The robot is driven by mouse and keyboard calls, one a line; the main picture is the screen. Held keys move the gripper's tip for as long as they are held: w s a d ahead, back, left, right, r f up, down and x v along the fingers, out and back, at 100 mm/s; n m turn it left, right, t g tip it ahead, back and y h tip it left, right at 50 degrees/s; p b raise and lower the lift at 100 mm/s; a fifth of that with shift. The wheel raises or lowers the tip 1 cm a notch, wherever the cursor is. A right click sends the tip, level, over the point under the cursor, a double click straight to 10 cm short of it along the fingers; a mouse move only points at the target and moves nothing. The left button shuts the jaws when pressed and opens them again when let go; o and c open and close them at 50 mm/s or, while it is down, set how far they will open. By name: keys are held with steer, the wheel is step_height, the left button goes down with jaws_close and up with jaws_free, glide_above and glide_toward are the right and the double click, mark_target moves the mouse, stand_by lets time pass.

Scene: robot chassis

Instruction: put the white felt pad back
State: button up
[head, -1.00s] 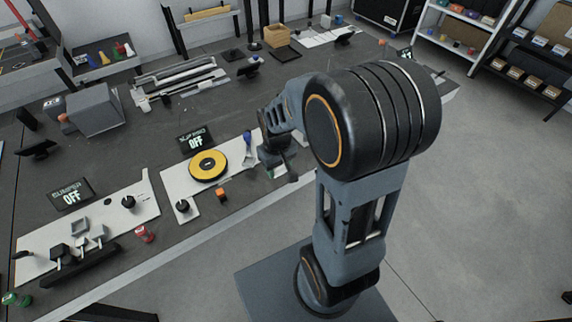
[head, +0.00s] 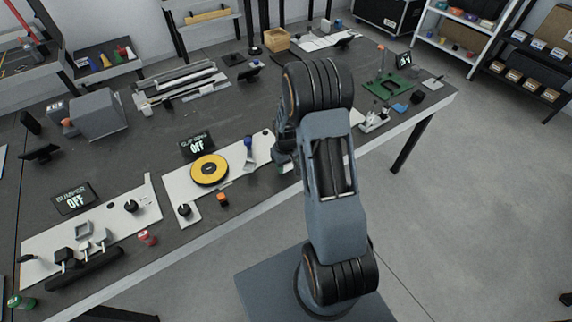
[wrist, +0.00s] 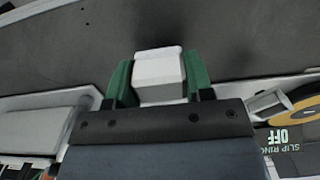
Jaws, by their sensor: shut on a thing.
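In the wrist view, a small white block (wrist: 158,72), which looks like the white felt pad, sits between the green fingers of my gripper (wrist: 158,88). Both fingers touch its sides, and my gripper is shut on it. Dark bench top lies beyond the block; I cannot tell how high it is held. In the head view, my gripper (head: 286,165) is above the bench near the right end of the white slip ring plate (head: 232,182), mostly hidden by my arm. The pad cannot be made out clearly there. No empty place for the pad is clearly visible.
A yellow ring (head: 209,170) and a blue-handled upright part (head: 249,150) stand on the slip ring plate. A display reading OFF (head: 197,144) is behind it. A green board (head: 387,86) is at the right.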

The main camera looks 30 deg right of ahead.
steer(key=shift+f, duration=0.5)
steer(key=shift+f, duration=0.15)
steer(key=o, duration=0.9)
